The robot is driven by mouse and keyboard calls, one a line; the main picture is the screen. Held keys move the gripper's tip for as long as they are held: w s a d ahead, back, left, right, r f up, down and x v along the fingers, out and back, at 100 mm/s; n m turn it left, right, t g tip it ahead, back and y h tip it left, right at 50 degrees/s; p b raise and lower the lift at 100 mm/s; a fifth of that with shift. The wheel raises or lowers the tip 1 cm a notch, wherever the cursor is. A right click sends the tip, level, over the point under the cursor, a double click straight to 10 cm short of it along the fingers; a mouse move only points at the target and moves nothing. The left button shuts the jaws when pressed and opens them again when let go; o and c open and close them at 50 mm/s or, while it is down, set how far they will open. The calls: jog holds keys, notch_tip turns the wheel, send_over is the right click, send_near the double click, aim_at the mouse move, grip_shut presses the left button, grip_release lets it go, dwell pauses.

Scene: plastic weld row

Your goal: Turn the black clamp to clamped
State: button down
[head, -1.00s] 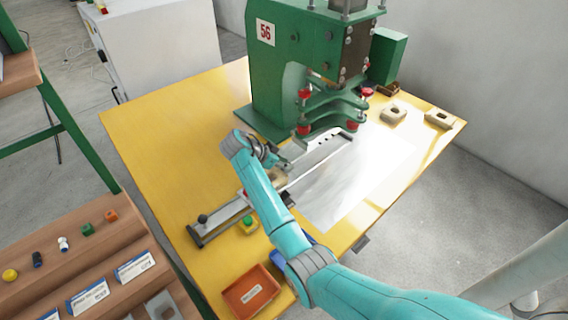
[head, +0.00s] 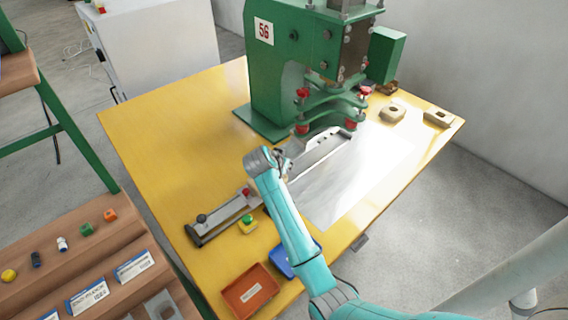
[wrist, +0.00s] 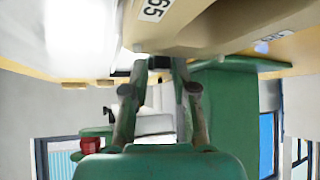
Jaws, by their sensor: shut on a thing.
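In the wrist view my gripper (wrist: 160,72) has its two fingers drawn together at the tips. A small black piece, which looks like the handle of the black clamp (wrist: 157,62), sits between them, just below a tan block with a number label (wrist: 185,25). In the head view my wrist is over the middle of the grey rail fixture (head: 222,214), and it hides the fingertips, the clamp and the tan block. The clamp's full shape and angle cannot be told.
The green press (head: 275,75) stands behind the fixture, with red knobs on its arms. The table's left side is clear.

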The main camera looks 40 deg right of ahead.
jog(key=shift+s+d+n+t+y, duration=0.1)
jog(key=shift+n+t+y, duration=0.4)
jog(key=shift+n, duration=0.35)
jog(key=shift+s+d+n+t+y, duration=0.1)
jog(key=shift+n+t+y, duration=0.2)
jog(key=shift+n+t, duration=0.45)
jog(key=shift+n, duration=0.3)
jog(key=c, duration=0.9)
grip_release()
jog(key=shift+a, duration=0.1)
